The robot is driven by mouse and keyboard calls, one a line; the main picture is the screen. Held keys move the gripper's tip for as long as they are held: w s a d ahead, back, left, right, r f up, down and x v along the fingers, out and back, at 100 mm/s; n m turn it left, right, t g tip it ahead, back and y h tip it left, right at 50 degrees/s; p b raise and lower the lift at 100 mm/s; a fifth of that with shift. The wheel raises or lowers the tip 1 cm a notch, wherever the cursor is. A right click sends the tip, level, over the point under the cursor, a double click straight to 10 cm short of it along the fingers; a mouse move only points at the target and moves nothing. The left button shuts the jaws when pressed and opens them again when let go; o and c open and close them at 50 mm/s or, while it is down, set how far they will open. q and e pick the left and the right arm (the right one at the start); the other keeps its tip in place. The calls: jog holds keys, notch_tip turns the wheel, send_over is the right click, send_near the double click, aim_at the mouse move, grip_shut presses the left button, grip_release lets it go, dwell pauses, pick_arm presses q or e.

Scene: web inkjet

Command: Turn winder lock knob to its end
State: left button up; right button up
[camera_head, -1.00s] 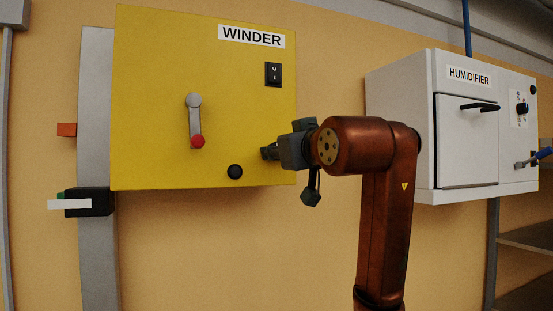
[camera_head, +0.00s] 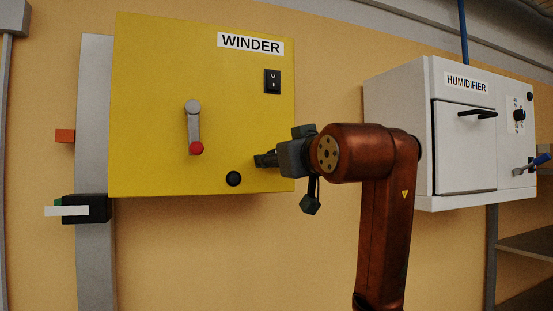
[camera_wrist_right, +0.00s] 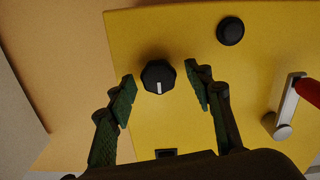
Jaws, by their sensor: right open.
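The yellow winder box (camera_head: 150,70) hangs on the wall in the head view. Its faceted black lock knob (camera_wrist_right: 158,77) shows in the wrist view, with a white pointer line running from its middle toward the picture's bottom. My right gripper (camera_head: 258,160) reaches in from the right at the box's lower right. In the wrist view its open green-padded fingers (camera_wrist_right: 161,72) stand on either side of the knob, with gaps visible on both sides. My left gripper is in no view.
A round black button (camera_head: 233,179) sits left of and below my gripper. A grey crank (camera_head: 193,125) with a red handle end and a rocker switch (camera_head: 272,81) are also on the box. The white humidifier (camera_head: 400,130) hangs to the right, behind my arm.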

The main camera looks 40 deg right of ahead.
jog(key=v, duration=1.1)
jog(key=shift+s, duration=0.3)
jog(key=shift+a+r, duration=0.1)
jog(key=shift+r, duration=0.05)
